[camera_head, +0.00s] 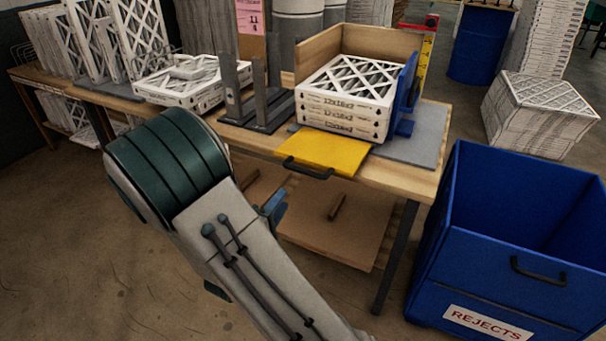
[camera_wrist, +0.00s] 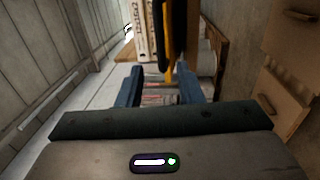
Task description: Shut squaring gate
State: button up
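The squaring gate looks to be the yellow panel (camera_head: 323,152) with a black handle (camera_head: 308,170). It lies flat, folded out at the front of the wooden squaring box (camera_head: 318,52). A stack of boxed filters (camera_head: 345,108) sits in that box, with a blue side plate (camera_head: 405,85) at its right. My gripper (camera_head: 272,203) is below and left of the handle, partly hidden by my arm. In the wrist view, my gripper (camera_wrist: 159,76) is open and empty, with the yellow panel's edge (camera_wrist: 170,35) and a dark bar beyond the fingertips.
The workbench (camera_head: 385,172) has a lower shelf (camera_head: 330,230) under it. Grey uprights (camera_head: 265,100) and more filters (camera_head: 180,80) stand left of the box. A blue rejects bin (camera_head: 500,260) stands at the right. Floor in front is clear.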

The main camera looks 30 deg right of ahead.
aim_at(303, 169)
jog(key=x, duration=1.2)
jog(key=shift+w+d+r+b, duration=0.1)
jog(key=shift+w+d+b, duration=0.15)
jog(key=shift+b, duration=0.1)
grip_shut()
